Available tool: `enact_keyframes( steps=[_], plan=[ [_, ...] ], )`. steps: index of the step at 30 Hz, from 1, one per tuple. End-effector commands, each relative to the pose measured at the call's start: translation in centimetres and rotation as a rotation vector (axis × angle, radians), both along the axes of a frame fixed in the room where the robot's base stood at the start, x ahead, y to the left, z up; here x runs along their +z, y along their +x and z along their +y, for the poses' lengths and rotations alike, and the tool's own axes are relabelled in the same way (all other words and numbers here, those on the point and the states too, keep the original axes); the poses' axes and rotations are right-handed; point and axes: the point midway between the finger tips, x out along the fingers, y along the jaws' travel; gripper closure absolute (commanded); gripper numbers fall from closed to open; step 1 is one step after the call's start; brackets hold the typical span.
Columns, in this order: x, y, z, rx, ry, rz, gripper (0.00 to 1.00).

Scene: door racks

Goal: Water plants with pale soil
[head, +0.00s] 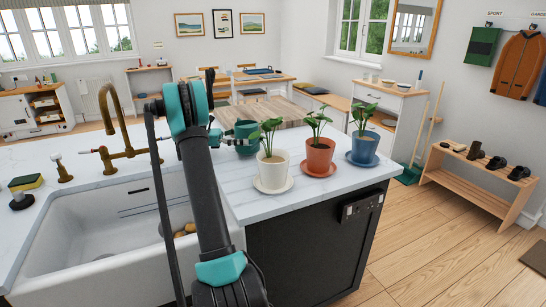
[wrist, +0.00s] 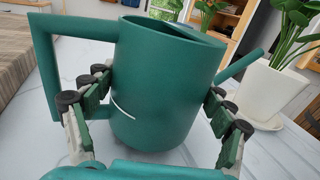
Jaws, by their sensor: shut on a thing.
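A green watering can (head: 246,129) is on or just above the white worktop, behind the white pot in the head view. In the wrist view the can (wrist: 165,90) looks roughly upright, its handle left and spout right, towards a white pot (wrist: 270,92). My gripper (wrist: 158,105) is shut on the can's body, a finger on each side. Three plants stand on saucers in a row: a white pot (head: 271,173), a terracotta pot (head: 320,158) and a blue pot (head: 364,149). The white pot's soil looks tan; the other soils are too small to judge.
A white sink (head: 90,252) with a brass tap (head: 125,152) lies left of my arm. The worktop (head: 285,202) ends in front of the pots. A wooden board (head: 265,114) lies behind the can. A shoe rack (head: 470,182) stands on the right.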

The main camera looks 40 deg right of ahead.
Motion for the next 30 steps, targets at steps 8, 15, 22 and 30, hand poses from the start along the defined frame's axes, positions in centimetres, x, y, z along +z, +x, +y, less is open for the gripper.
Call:
enact_keyframes(
  steps=[8,15,22,30],
  plan=[
    [1.3,-0.4,0.1,0.0,-0.024,-0.069,0.73],
    [3.3,-1.2,0.4,0.0,-0.059,-0.184,0.73],
    [5.0,-2.2,0.7,-0.001,-0.092,-0.286,0.73],
    [5.3,-2.3,0.7,0.0,-0.097,-0.303,0.73]
  ],
)
